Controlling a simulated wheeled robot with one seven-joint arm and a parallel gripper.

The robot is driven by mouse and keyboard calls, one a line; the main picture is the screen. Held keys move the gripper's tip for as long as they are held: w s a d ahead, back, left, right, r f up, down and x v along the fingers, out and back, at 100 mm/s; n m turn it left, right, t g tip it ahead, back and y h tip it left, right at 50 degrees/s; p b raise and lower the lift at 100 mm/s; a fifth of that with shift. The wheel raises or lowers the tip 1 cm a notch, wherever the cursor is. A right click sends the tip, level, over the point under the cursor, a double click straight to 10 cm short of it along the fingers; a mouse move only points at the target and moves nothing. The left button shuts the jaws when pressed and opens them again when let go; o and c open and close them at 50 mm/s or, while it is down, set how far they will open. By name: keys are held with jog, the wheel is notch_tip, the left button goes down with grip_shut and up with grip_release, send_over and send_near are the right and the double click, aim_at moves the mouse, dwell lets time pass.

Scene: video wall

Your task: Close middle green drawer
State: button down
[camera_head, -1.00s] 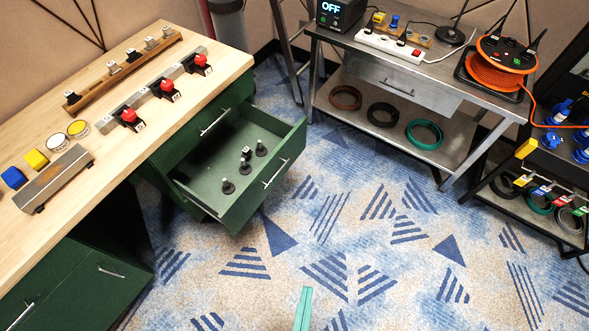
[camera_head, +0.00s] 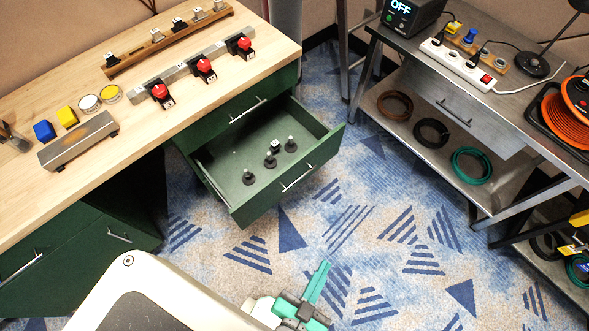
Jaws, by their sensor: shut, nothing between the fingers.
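The green middle drawer (camera_head: 285,183) under the wooden desk stands pulled out, with its front panel and silver handle (camera_head: 297,178) facing the lower right. Several small dark pieces with metal tips stand inside it. A shut green drawer front with a handle (camera_head: 248,110) is above it. My gripper (camera_head: 318,281) is at the bottom of the view over the carpet, in front of and below the drawer, apart from it. Its teal fingers are together with nothing between them.
The wooden desk (camera_head: 130,75) holds red buttons (camera_head: 204,66), blocks and a metal bar. Another green cabinet (camera_head: 75,245) is at lower left. A metal table (camera_head: 480,100) with a power strip and coiled cables stands at right. Carpet (camera_head: 400,225) between is free.

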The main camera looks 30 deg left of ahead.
jog(key=w+a+f+m+g+y, duration=0.1)
jog(key=w+a+f+m+g, duration=0.15)
jog(key=w+f, duration=0.5)
jog(key=g+y, duration=0.8)
jog(key=g, duration=0.1)
send_near(286, 173)
notch_tip(286, 173, down, 4)
jog(key=a, duration=0.3)
jog(key=shift+w+a+r+t, duration=0.25)
jog(key=shift+w+a, duration=0.05)
jog(key=shift+a, duration=0.1)
jog(key=shift+w, duration=0.15)
